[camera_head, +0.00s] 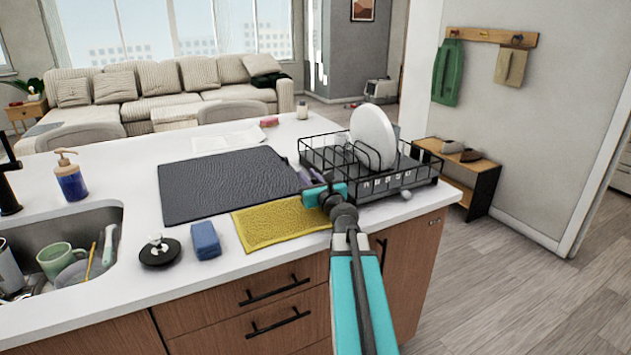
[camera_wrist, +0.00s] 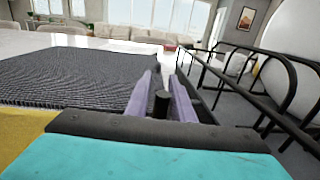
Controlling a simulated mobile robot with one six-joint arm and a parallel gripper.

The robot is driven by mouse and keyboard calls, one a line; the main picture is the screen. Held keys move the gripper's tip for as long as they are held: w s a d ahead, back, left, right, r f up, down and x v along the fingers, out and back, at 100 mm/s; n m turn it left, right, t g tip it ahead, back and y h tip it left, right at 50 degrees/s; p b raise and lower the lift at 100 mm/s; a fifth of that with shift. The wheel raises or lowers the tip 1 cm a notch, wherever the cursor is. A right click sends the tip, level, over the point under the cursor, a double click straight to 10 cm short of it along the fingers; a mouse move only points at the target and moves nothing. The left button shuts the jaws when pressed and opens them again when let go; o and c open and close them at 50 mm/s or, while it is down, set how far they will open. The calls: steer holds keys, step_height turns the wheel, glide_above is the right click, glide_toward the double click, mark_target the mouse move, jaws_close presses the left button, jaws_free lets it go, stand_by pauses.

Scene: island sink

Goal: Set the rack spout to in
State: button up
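The black wire dish rack (camera_head: 418,182) stands on the right end of the counter, with a black tray under it. In the wrist view its black wires (camera_wrist: 262,62) run along the right side. My gripper (camera_head: 308,174) is low at the rack's left front corner. In the wrist view its two purple fingers (camera_wrist: 163,84) are apart, with a gap between them. A short black peg (camera_wrist: 161,104) stands in that gap. It may be part of the spout, but I cannot tell. The tray's dark edge lies just right of the fingers. The spout's position is not clear.
White plates (camera_head: 373,132) stand in the rack. A dark ribbed mat (camera_head: 225,185) and a yellow cloth (camera_head: 275,222) lie left of my gripper. A blue sponge (camera_head: 205,240) and the sink are farther left. A small grey ball-like thing (camera_head: 406,195) is at the rack's front.

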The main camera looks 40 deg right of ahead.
mark_target(314, 183)
steer(key=shift+s, duration=0.1)
steer(key=shift+v, duration=1.35)
steer(key=shift+s+f+b, duration=0.1)
steer(key=shift+f+b, duration=0.05)
steer(key=shift+b, duration=0.8)
steer(key=shift+s+a+b, duration=0.1)
steer(key=shift+s+b, duration=0.25)
steer(key=shift+b, duration=0.55)
steer(key=b+v, duration=0.1)
steer(key=b, duration=0.2)
steer(key=shift+s+b, duration=0.25)
steer(key=shift+b, duration=0.05)
steer(key=shift+s+a+b, duration=0.1)
steer(key=shift+b, duration=0.5)
steer(key=b, duration=0.3)
steer(key=shift+s+a+b, duration=0.15)
steer(key=shift+s+b, duration=0.2)
steer(key=b+v, duration=0.2)
steer(key=b, duration=0.4)
